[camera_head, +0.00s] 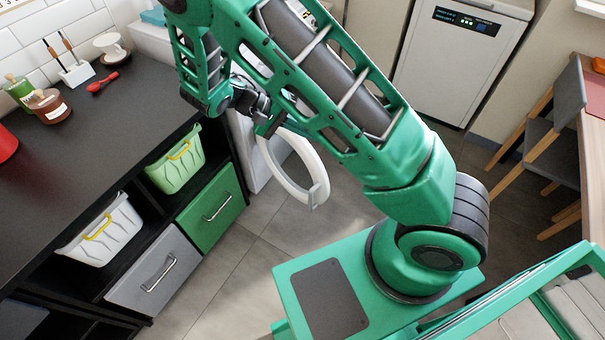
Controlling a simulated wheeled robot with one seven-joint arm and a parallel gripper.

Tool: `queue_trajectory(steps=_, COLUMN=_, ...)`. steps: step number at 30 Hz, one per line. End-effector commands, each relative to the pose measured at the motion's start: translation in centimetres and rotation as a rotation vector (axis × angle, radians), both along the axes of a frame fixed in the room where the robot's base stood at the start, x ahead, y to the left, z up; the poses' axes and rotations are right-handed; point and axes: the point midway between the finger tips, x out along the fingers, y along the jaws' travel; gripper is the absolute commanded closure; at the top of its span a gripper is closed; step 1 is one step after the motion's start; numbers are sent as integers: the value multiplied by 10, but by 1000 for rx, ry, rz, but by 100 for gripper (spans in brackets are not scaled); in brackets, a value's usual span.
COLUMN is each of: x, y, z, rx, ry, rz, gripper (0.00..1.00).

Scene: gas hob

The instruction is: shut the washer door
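The washer door (291,182) is a white ring standing open, swung out from the washer over the floor. The washer (246,152) is a white body at the end of the dark counter, largely hidden behind my arm. My gripper (267,126) is at the upper end of the door ring, close to its hinge side. It is small, dark and partly covered by my arm. I cannot tell whether its fingers touch the door or whether they are open or shut.
The dark counter (95,140) on the left holds jars, a red spoon and a cup. Below are a green basket (178,165), a white basket (103,232) and drawers. A white appliance with a display (455,60) stands at the back. Tiled floor (235,275) before the door is clear.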

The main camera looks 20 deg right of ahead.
Motion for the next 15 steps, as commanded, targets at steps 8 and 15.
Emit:
queue_trajectory(steps=8, x=4, y=61, z=-71, rx=-228, ry=-20, rz=192, gripper=100)
queue_trajectory(steps=15, x=-7, y=104, z=-130, rx=-414, ry=-81, rz=370, gripper=100)
